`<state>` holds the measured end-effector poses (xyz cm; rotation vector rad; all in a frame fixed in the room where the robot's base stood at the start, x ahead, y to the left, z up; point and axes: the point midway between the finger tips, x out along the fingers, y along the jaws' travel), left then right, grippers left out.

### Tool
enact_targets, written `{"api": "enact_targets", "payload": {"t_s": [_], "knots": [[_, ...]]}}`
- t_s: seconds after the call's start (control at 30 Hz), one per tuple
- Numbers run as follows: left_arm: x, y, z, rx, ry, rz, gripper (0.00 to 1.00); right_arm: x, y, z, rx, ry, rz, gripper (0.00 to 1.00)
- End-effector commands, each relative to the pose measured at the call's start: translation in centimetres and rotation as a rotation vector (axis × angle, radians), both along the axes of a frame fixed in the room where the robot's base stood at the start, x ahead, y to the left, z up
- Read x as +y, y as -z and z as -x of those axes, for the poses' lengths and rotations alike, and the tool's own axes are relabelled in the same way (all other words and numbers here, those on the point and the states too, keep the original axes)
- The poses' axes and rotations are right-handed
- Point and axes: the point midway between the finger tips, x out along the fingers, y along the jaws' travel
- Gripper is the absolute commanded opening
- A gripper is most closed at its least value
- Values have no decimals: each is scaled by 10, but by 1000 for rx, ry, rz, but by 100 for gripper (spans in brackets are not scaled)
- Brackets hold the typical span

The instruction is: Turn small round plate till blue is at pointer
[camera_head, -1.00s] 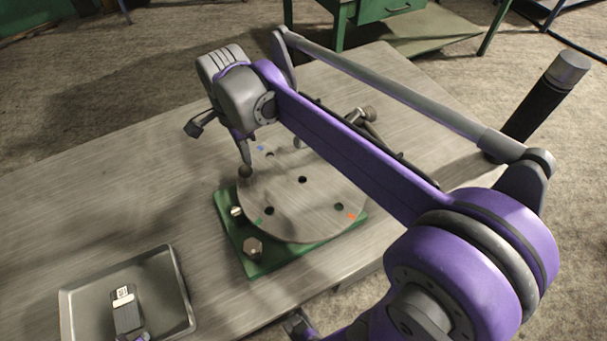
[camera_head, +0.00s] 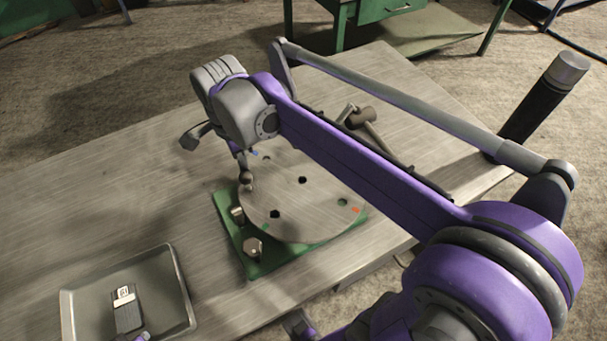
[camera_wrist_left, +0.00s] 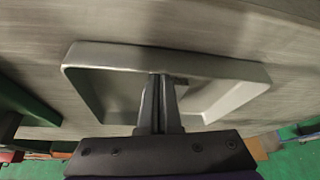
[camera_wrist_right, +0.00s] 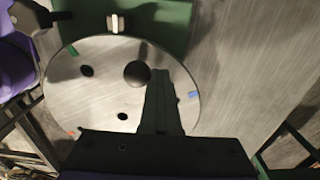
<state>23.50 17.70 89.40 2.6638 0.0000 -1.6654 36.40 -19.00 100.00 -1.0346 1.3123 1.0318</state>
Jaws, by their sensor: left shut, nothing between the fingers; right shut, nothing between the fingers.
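The round grey plate (camera_head: 310,215) lies on a green base (camera_head: 228,240). Its blue mark (camera_head: 254,152) is at the far left edge, its green mark (camera_head: 265,226) at the near left and its orange mark (camera_head: 356,210) at the right. A short metal piece (camera_head: 237,214), perhaps the pointer, stands on the base by the left edge, nearest green. My right gripper (camera_head: 243,163) is shut, its tips at a dark ball knob (camera_head: 246,178) on the plate. The right wrist view shows the knob (camera_wrist_right: 137,72) and blue mark (camera_wrist_right: 193,94). My left gripper (camera_wrist_left: 160,90) is shut over the metal tray (camera_wrist_left: 95,55).
A hex bolt (camera_head: 252,247) stands on the base's near corner. A hammer-like tool (camera_head: 362,118) lies behind the plate, and a black cylinder (camera_head: 530,110) stands at right.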

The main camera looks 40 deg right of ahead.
Motion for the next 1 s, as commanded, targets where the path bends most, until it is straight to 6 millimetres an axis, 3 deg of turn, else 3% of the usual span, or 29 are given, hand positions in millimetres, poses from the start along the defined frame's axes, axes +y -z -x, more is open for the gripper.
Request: {"api": "enact_targets", "payload": {"t_s": [1.0], "knots": [[0, -4, -1, -2, 0, 0, 0, 15, 0, 18, 1, -1, -1, 0]]}}
